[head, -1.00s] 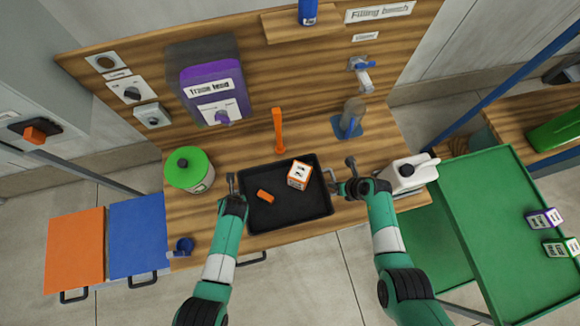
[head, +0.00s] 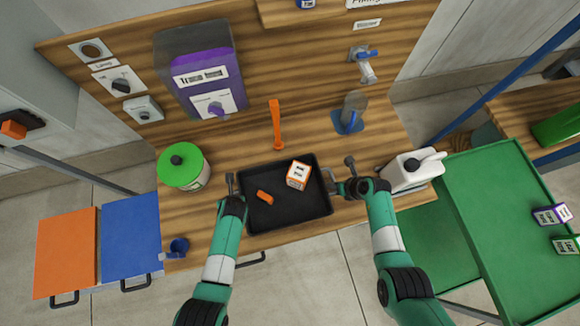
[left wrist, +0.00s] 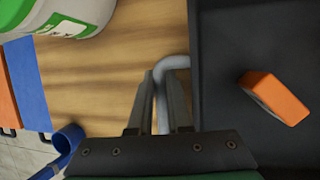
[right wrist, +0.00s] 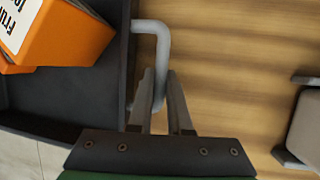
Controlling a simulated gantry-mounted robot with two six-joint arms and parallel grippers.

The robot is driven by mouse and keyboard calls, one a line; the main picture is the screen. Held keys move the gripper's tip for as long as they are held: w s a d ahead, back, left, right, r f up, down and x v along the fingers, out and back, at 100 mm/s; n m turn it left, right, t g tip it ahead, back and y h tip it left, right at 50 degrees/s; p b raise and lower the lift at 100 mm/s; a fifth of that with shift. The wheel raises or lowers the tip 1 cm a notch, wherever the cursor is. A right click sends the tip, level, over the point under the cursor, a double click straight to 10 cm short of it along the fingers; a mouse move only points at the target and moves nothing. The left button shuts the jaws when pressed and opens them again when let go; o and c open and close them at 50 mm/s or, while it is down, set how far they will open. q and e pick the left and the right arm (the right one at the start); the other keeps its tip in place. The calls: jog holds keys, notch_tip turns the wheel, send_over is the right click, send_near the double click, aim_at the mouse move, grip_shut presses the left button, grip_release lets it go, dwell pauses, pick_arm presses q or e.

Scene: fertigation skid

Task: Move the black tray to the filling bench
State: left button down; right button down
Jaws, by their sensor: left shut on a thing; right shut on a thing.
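The black tray (head: 290,218) is at the front of the wooden bench (head: 205,222), between my two grippers. I cannot tell whether it rests on the bench or is slightly raised. It holds an orange-and-white box (head: 299,175) and a small orange block (head: 264,197). My left gripper (head: 231,186) is shut on the tray's left handle, a grey bar that shows in the left wrist view (left wrist: 176,66). My right gripper (head: 337,187) is shut on the right handle, which shows in the right wrist view (right wrist: 161,45). The "Filling" sign (head: 375,3) is cut off above.
A green-lidded tub (head: 183,167) stands left of the tray, a white jug (head: 411,171) right of it. An orange upright post (head: 276,125) and a blue-based stand (head: 349,118) are behind. A green cart (head: 485,200) is at right; a blue cup (head: 178,247) is at front left.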

pick_arm(q)
jog(key=shift+f+b, duration=0.4)
jog(key=shift+f, duration=0.3)
pick_arm(e)
jog(key=shift+f, duration=0.7)
pick_arm(q)
jog(key=c, duration=0.8)
grip_release()
jog(key=shift+r, duration=0.15)
jog(key=shift+c, duration=0.2)
pick_arm(e)
jog(key=c, duration=0.8)
grip_release()
jog(key=shift+r, duration=0.1)
jog(key=shift+c, duration=0.2)
pick_arm(q)
jog(key=shift+r, duration=0.1)
jog(key=v, duration=1.1)
jog(key=shift+s+r, duration=0.2)
jog(key=shift+r, duration=0.15)
jog(key=shift+d, duration=0.15)
pick_arm(e)
jog(key=shift+r, duration=0.15)
jog(key=v, duration=1.1)
jog(key=shift+s+r, duration=0.2)
jog(key=shift+r, duration=0.1)
jog(key=shift+d, duration=0.15)
